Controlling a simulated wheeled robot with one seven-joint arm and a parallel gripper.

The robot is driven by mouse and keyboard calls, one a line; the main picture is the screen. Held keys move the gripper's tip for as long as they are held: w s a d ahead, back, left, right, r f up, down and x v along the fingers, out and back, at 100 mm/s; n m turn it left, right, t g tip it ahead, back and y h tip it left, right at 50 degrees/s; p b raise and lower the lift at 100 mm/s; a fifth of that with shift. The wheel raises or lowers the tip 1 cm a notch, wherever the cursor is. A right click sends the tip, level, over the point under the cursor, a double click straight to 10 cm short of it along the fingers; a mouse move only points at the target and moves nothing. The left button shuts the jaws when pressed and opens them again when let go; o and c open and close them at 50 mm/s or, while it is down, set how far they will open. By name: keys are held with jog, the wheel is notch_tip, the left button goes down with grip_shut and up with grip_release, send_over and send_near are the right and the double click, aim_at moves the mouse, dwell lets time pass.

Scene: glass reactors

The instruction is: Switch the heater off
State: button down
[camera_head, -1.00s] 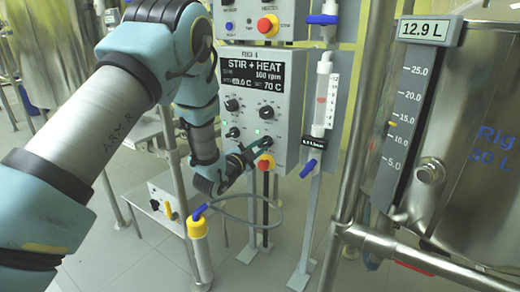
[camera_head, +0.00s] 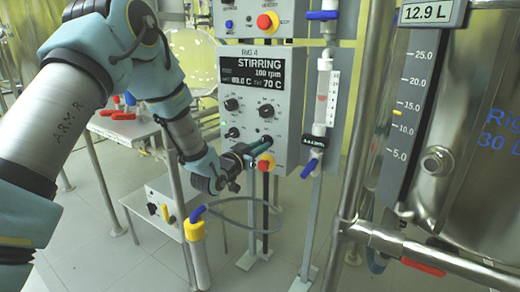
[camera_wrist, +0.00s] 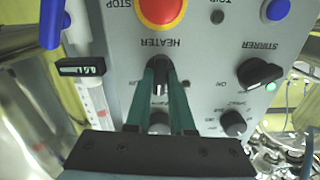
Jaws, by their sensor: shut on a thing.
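The grey Rig 4 control box (camera_head: 285,97) stands at the centre of the head view. Its display (camera_head: 255,71) reads "STIRRING", 100 rpm. The black heater knob (camera_wrist: 159,82) is in the wrist view, under the label HEATER, which appears upside down. My gripper (camera_wrist: 160,72) has its two green fingers on either side of this knob and is shut on it. In the head view my gripper (camera_head: 262,145) reaches the lower right of the box from the left and hides much of the knob. No lit lamp shows beside the heater knob.
The stirrer knob (camera_wrist: 258,74) is beside the heater knob, with a green lamp lit. A red stop button (camera_wrist: 160,8) sits close to the heater knob. A tube with a blue valve (camera_head: 311,168) and a steel vessel (camera_head: 470,140) stand to the right.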

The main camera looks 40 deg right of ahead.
jog(key=shift+n, duration=0.6)
jog(key=c, duration=0.8)
grip_release()
jog(key=v, duration=1.1)
jog(key=shift+b, duration=0.35)
jog(key=shift+w, duration=0.1)
